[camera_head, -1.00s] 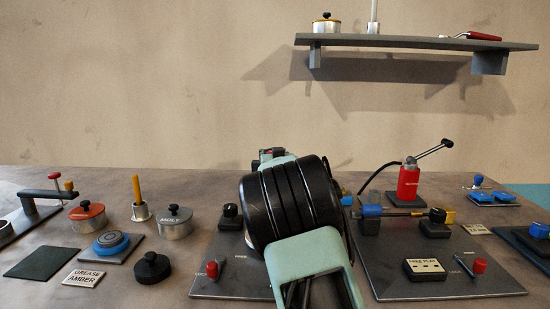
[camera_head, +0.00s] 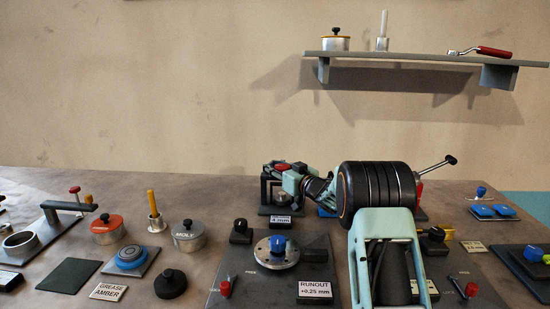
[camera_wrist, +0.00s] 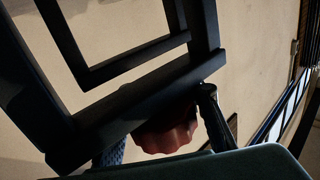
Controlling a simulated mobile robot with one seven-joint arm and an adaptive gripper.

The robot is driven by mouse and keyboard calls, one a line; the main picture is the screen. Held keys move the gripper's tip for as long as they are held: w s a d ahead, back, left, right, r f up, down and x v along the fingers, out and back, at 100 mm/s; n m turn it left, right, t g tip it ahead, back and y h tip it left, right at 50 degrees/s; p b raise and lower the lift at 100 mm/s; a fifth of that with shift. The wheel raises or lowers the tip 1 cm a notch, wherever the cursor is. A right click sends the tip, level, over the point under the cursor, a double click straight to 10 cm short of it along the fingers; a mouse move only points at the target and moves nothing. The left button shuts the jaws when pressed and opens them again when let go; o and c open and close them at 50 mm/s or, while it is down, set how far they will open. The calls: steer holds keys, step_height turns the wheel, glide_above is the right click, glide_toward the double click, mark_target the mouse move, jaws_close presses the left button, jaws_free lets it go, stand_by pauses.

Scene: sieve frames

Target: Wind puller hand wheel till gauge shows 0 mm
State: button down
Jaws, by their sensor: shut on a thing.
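The puller (camera_head: 266,190) is a dark upright frame at the back middle of the bench in the head view. Its frame (camera_wrist: 135,95) fills much of the wrist view. The red hand wheel (camera_head: 283,167) is at its top, partly hidden by my gripper. In the wrist view the scalloped red wheel (camera_wrist: 168,136) sits between my dark fingers. My gripper (camera_head: 279,168) is shut on the wheel. The gauge plate (camera_head: 280,221) in front of the puller reads 4 mm; its upper line is too small to read.
A plate with a metal disc and blue knob (camera_head: 277,250) stands in front, with a RUNOUT sign (camera_head: 314,290). My arm hides much of the right-hand fixture. Tins (camera_head: 107,230) and a blue puck (camera_head: 130,257) stand left. A shelf (camera_head: 420,58) hangs above.

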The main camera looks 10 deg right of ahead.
steer(key=shift+s+a+f+n+y, duration=0.15)
steer(key=shift+f+n+y, duration=0.15)
steer(key=shift+f, duration=0.05)
steer(key=c, duration=1.6)
jaws_free()
steer(key=shift+r, duration=0.25)
steer(key=v, duration=0.6)
steer(key=shift+s+d, duration=0.2)
steer(key=shift+s, duration=0.1)
steer(key=shift+s+d, duration=0.15)
steer(key=shift+s, duration=0.2)
steer(key=shift+o, duration=0.7)
